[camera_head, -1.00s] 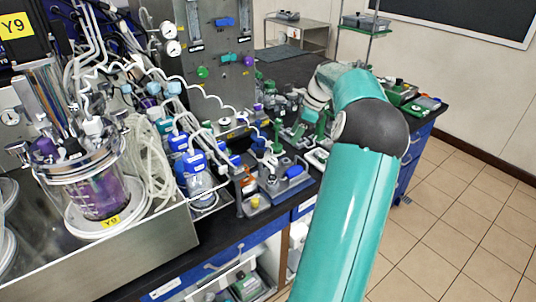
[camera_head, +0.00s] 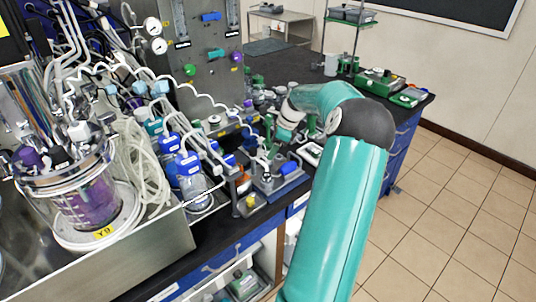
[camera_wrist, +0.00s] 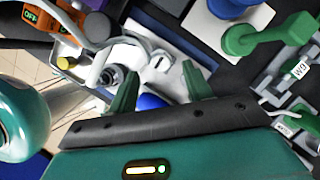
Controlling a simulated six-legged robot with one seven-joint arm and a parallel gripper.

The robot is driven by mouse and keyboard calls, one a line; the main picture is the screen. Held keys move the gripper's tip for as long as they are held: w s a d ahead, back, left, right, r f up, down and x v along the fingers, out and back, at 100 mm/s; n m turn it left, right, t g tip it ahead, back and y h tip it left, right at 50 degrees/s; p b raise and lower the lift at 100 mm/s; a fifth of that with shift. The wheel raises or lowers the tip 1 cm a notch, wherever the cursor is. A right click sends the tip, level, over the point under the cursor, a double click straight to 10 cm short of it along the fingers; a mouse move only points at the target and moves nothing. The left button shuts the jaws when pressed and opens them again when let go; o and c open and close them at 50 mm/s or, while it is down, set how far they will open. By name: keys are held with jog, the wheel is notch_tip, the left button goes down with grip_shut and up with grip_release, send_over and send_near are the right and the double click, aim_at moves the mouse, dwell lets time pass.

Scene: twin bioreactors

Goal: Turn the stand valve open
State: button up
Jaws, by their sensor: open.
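A blue valve-like handle (camera_head: 289,168) sits on a small grey-blue stand (camera_head: 268,187) near the front edge of the bench; I take it for the stand valve. In the wrist view, a rounded blue part (camera_wrist: 150,101) shows between my green fingers, partly hidden by the palm edge, and is probably this handle. My gripper (camera_wrist: 160,78) is open, with one finger on each side of the blue part. I cannot tell whether the fingers touch it. In the head view, my arm reaches over the bench behind the stand, and my fingers are hard to make out.
A yellow knob (camera_head: 250,201) and white tubing crowd the stand's left side. Blue-capped bottles (camera_head: 189,165) stand further left. A green handle (camera_wrist: 262,36) rises close by in the wrist view. A glass vessel (camera_head: 88,200) stands at left. Tiled floor (camera_head: 450,200) is clear at right.

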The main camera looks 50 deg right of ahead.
jog(key=shift+x, duration=1.85)
jog(key=shift+w+r, duration=0.1)
jog(key=shift+c, duration=0.4)
jog(key=c, duration=0.9)
